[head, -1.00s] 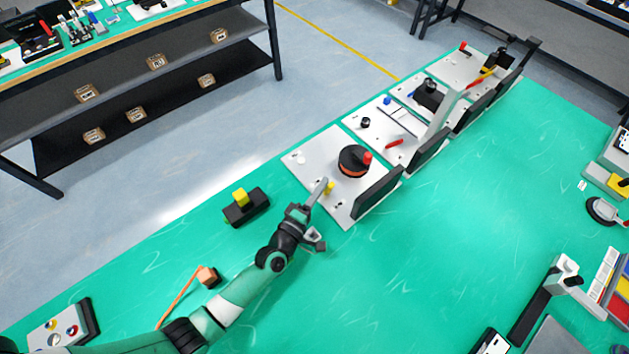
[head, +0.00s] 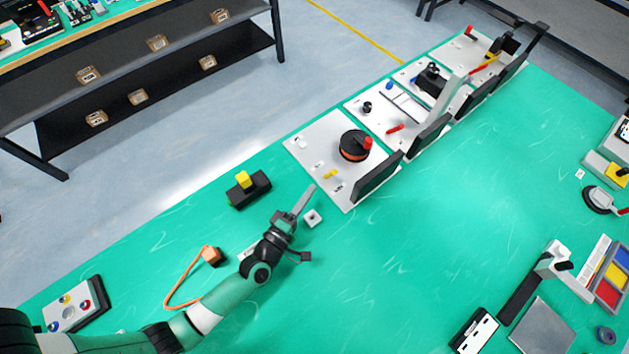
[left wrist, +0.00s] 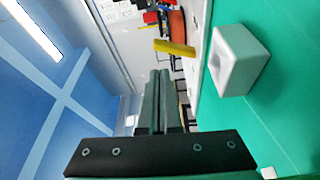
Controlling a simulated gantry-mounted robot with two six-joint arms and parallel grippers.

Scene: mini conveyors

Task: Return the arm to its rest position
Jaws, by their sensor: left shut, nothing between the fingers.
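My left gripper (head: 309,189) is in the head view, its arm coming in from the lower left. Its fingers are shut with nothing between them. A small yellow part (head: 330,174) lies on that plate, apart from the fingers. A small white block with a hollow (head: 313,218) is on the green table right of the gripper. In the left wrist view the closed fingers (left wrist: 158,78) point toward the station. The right gripper is not in view.
A black base with a yellow top (head: 248,188) stands left of the gripper. An orange block with a looped cable (head: 211,256) and a button box (head: 75,305) lie nearer the arm. More stations (head: 398,113) line the far edge. The table's middle (head: 420,240) is clear.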

